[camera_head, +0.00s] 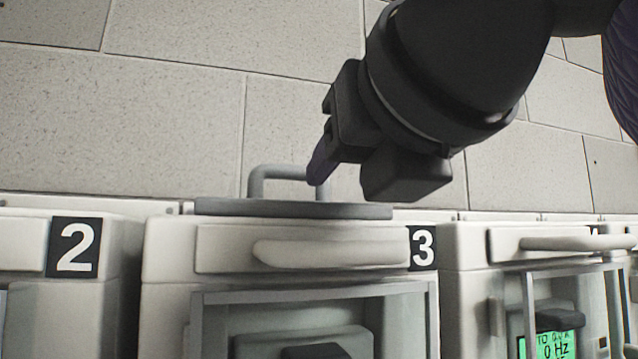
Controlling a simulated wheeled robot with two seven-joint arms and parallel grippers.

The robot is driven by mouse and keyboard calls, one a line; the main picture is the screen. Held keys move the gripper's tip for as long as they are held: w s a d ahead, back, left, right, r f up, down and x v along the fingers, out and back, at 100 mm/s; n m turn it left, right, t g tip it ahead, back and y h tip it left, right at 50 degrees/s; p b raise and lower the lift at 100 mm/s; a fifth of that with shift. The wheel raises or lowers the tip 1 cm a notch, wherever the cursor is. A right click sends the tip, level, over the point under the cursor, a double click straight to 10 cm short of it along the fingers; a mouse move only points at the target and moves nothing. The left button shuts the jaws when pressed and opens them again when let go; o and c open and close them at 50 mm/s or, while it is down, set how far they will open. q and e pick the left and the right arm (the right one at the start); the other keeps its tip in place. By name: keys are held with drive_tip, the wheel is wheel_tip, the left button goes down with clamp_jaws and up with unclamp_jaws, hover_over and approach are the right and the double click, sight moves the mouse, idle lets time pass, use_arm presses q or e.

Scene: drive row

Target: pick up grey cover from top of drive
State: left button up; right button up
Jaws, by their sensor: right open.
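The grey cover (294,209) lies flat on top of the drive marked 3 (300,230). Its raised bar handle (262,180) stands up from the plate. My right gripper (322,163) comes in from the upper right and is open. A purple-dark fingertip overlaps the right end of the handle in the picture; I cannot tell whether it touches. The other finger is hidden or hard to make out. The cover still rests on the drive. My left gripper is not in view.
The drive marked 2 (75,247) stands to the left, with a narrow gap between. Another drive (560,243) with a green lit display (553,345) reading 0 Hz stands to the right. A tiled wall (170,120) rises behind the row.

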drive_tip(key=shift+w+r, duration=0.15)
drive_tip(key=shift+w, duration=0.05)
drive_tip(key=x, duration=0.2)
drive_tip(key=p+x, duration=0.1)
drive_tip(key=x, duration=0.1)
drive_tip(key=shift+a+r, duration=0.1)
drive_tip(key=shift+r, duration=0.25)
drive_tip(key=shift+w, duration=0.4)
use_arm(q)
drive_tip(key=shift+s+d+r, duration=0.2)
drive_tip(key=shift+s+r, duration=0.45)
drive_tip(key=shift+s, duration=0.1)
use_arm(e)
drive_tip(key=shift+a, duration=0.1)
drive_tip(key=shift+w, duration=0.2)
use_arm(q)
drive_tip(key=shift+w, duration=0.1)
use_arm(e)
clamp_jaws()
